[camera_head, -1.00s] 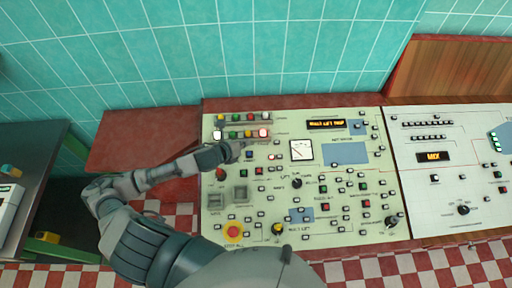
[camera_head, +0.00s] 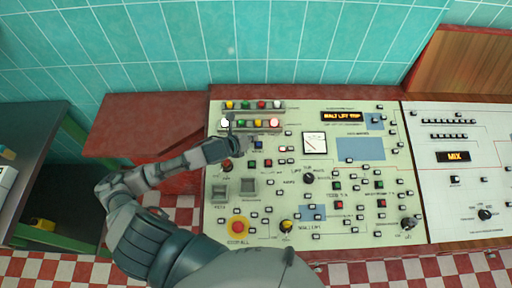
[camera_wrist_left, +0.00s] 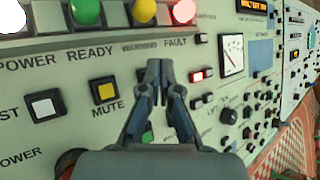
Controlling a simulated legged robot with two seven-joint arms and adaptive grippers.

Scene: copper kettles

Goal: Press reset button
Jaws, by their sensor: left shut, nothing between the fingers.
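A pale control panel (camera_head: 365,216) carries many buttons, lamps and knobs. My left gripper (camera_wrist_left: 158,68) is shut and empty, its tips over the panel just below the WARNING and FAULT labels. In the head view the gripper (camera_head: 238,147) is left of a small blue button (camera_head: 258,145). In the wrist view a yellow MUTE button (camera_wrist_left: 105,90) and a white button (camera_wrist_left: 45,105) lie left of the fingers. The fingers hide the panel behind them; no reset label is readable. I cannot tell whether the tips touch anything. My right gripper is not in view.
A lamp row tops the panel; the red FAULT lamp (camera_wrist_left: 184,11) glows. An amber display (camera_head: 342,116) is lit. A red mushroom button (camera_head: 238,227) sits at lower left. A second white panel (camera_head: 455,205) stands at right. A dark table (camera_head: 35,120) is at far left.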

